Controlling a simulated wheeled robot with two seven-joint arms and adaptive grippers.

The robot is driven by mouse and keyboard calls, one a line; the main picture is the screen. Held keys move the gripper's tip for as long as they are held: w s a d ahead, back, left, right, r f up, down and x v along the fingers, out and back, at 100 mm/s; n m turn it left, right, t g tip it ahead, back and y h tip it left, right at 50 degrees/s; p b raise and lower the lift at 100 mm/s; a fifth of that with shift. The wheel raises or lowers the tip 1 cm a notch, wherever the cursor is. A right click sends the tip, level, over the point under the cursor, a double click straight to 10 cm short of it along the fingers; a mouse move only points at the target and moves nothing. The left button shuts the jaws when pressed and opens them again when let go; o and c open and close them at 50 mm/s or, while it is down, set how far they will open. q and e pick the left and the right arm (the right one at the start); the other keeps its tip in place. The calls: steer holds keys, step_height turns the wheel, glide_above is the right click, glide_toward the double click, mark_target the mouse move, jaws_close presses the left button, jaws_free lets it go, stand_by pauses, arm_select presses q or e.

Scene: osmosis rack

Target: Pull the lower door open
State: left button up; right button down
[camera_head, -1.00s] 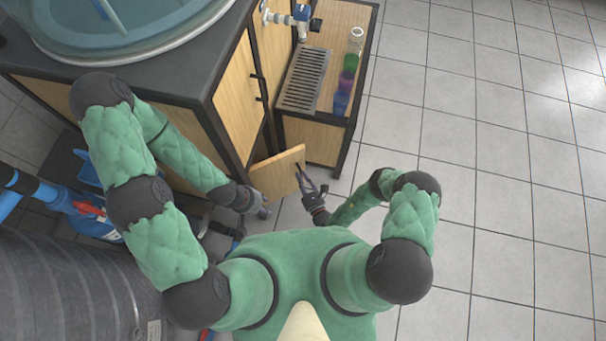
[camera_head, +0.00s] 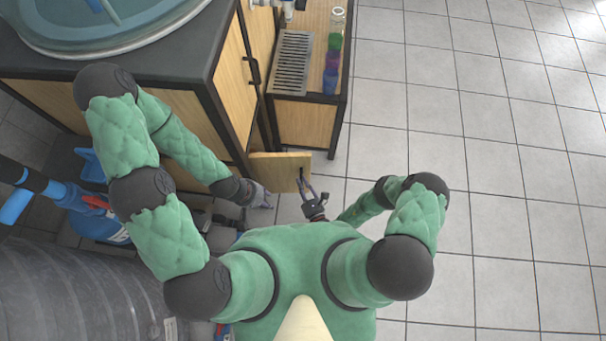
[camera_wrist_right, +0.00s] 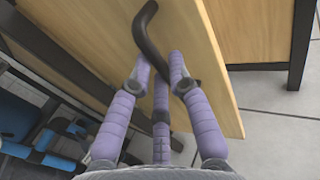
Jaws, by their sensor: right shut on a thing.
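The lower door (camera_head: 278,172) is a light wooden panel low on the dark-framed cabinet. It stands ajar, swung out from the cabinet front. My right gripper (camera_head: 305,187) is at its outer end. In the right wrist view, my right gripper (camera_wrist_right: 161,68) has its purple fingers shut on the dark bar handle (camera_wrist_right: 147,30) on the door's face. My left gripper (camera_head: 262,198) is low beside the door's hinge-side end; its fingers are too small to tell whether they are open. The cabinet's inside is mostly hidden.
A side cabinet (camera_head: 306,123) with a metal drain grate (camera_head: 292,62) and coloured cups (camera_head: 331,70) stands just behind the door. Blue equipment (camera_head: 100,220) and a big grey ribbed tank (camera_head: 85,290) are at left. The tiled floor (camera_head: 450,150) at right is clear.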

steer(key=shift+s+a+y, duration=0.4)
steer(key=shift+s+a, duration=0.35)
steer(key=shift+a, duration=0.25)
steer(key=c, duration=1.2)
jaws_free()
steer(key=shift+a, duration=0.1)
arm_select(q)
steer(key=shift+a, duration=0.3)
arm_select(e)
steer(key=shift+o, duration=0.2)
steer(key=shift+w, duration=0.3)
arm_select(q)
steer(key=shift+d, duration=0.1)
arm_select(e)
steer(key=shift+d, duration=0.35)
steer(key=v, duration=1.2)
steer(key=shift+r, duration=0.2)
steer(key=shift+a, duration=0.15)
